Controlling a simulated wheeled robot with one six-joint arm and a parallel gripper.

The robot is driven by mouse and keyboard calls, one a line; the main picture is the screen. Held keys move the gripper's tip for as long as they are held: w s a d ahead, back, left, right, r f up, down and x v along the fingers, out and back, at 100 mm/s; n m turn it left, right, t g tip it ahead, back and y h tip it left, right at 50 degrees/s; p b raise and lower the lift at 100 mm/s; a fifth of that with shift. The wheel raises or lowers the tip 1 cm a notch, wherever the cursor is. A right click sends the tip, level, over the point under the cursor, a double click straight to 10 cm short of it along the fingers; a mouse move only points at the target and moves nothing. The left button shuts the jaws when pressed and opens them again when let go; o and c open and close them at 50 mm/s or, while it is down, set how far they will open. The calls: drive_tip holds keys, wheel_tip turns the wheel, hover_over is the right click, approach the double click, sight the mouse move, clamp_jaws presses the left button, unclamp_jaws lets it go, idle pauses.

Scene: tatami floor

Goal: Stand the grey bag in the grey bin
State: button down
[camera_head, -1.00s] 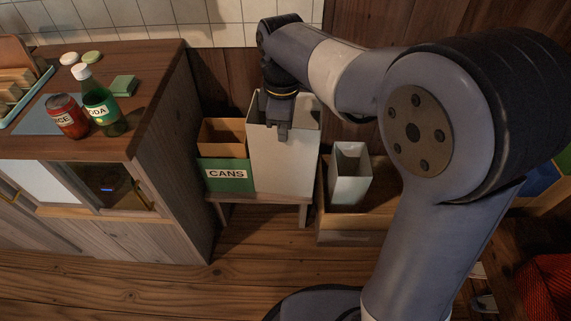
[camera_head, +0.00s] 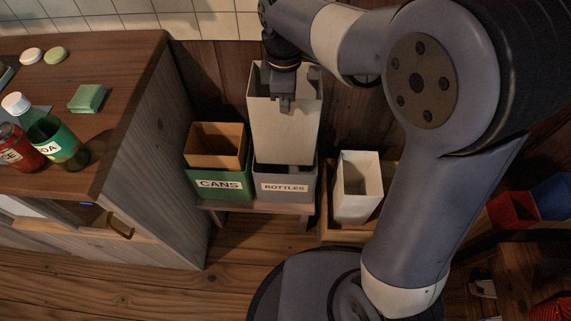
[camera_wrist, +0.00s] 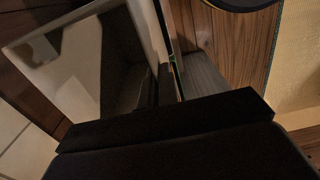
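The grey bag (camera_head: 286,135) is a tall, pale, open-topped box shape, upright at the back in the head view. It also fills the upper left of the wrist view (camera_wrist: 95,50). My gripper (camera_head: 283,106) is at the bag's near wall, pointing down, and looks shut on that wall. Its fingers also show in the wrist view (camera_wrist: 163,88). The grey bin (camera_head: 285,186), labelled BOTTLES, is directly below the bag. The bag's lower edge is at the bin's rim; I cannot tell how far it is inside.
A green CANS bin (camera_head: 219,183) with a brown bag (camera_head: 216,145) stands left of the grey bin. A white bag (camera_head: 358,187) stands in a wooden box at right. A counter (camera_head: 130,85) with a soda bottle (camera_head: 50,138) is at left.

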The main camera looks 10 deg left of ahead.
sight(285, 134)
wheel_tip(285, 134, down, 24)
drive_tip(key=b, duration=0.6)
drive_tip(key=shift+r, duration=0.2)
drive_tip(key=shift+f, duration=0.1)
drive_tip(key=shift+f, duration=0.15)
drive_tip(key=c, duration=1.7)
unclamp_jaws()
wheel_tip(285, 134, up, 12)
drive_tip(key=p, duration=0.3)
drive_tip(key=shift+r, duration=0.25)
